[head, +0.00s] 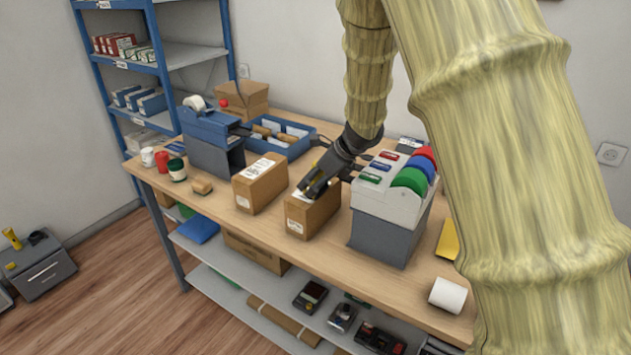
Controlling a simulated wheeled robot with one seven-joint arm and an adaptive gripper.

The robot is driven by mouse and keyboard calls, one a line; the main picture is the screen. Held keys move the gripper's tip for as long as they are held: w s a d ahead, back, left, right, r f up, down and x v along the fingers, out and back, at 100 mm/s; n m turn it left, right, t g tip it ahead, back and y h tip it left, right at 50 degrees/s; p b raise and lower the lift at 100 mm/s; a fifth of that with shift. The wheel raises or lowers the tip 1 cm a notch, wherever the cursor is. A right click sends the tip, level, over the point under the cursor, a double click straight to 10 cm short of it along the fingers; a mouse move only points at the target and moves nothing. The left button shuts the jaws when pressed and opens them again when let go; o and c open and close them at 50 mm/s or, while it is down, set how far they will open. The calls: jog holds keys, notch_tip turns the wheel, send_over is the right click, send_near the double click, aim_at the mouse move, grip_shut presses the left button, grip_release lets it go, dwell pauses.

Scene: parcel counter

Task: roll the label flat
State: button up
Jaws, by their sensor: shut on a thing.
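My gripper (318,184) reaches down from the upper right to the top of a cardboard box (325,213) at the middle of the wooden counter. It is shut on a small tool, mostly hidden by the fingers; a bit of yellow shows beside them. I cannot tell its exact shape or whether it touches the box. A white label (296,224) with dark print is on the box's front face, and some white shows at its top edge by the fingertips. Whether the label lies flat is too small to tell.
A second labelled box (259,184) stands close on the left. A tape dispenser with coloured rolls (396,195) stands close on the right. Behind are a blue tray (297,147) and a blue machine (211,137). A white roll (447,295) lies near the right front edge. The front strip is mostly clear.

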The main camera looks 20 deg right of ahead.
aim_at(315, 162)
jog(key=shift+r+p, duration=1.5)
jog(key=shift+r, duration=1.35)
